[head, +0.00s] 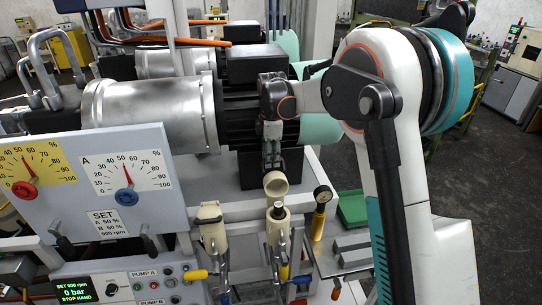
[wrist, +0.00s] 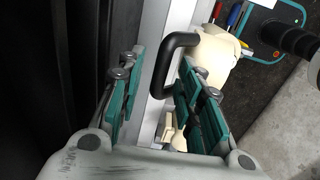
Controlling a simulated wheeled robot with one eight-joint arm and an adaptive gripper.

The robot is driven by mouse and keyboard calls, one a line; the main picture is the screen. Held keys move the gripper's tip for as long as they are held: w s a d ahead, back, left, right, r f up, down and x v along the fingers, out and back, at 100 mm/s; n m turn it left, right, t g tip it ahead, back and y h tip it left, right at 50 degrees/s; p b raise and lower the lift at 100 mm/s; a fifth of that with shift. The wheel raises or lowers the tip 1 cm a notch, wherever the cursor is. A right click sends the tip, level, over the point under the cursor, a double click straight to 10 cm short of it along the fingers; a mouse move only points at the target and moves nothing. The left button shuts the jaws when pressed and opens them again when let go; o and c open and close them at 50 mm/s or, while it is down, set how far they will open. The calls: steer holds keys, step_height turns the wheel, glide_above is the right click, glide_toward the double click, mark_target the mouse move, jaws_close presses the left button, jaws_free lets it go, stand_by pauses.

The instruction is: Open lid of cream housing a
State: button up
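In the head view, my gripper (head: 271,152) points down in front of the dark motor. A round cream part (head: 275,183), which looks like a raised lid, is just below the fingertips. I cannot tell which is housing a. In the wrist view, my gripper (wrist: 160,95) is open, its teal pads well apart. A black bent handle (wrist: 178,48) lies near the right finger's tip, beside a cream part (wrist: 217,58). Contact with the handle is unclear.
A gauge panel (head: 126,190) stands at the left. The metal cylinder and dark motor (head: 252,105) are close behind my gripper. A yellow-bodied gauge (head: 320,212) stands right of the housings. Coloured-handled tools (wrist: 233,17) show in the wrist view. Open floor lies at the right.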

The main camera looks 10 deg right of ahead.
step_height(320, 180, up, 12)
steer(key=shift+s, duration=0.4)
stand_by(0.4)
steer(key=s+d+f+m+t+b, duration=0.15)
steer(key=s+m+b, duration=0.25)
steer(key=s, duration=0.5)
steer(key=s+d+f+m+t+b, duration=0.1)
steer(key=s+d+m+t+b, duration=0.3)
steer(key=s, duration=0.6)
steer(key=s+d+f+m+b, duration=0.1)
steer(key=s+f+m+b, duration=0.5)
steer(key=s+f+m, duration=0.4)
steer(key=s+f+t, duration=0.1)
steer(key=s+f, duration=0.4)
steer(key=s, duration=0.3)
steer(key=shift+d, duration=0.25)
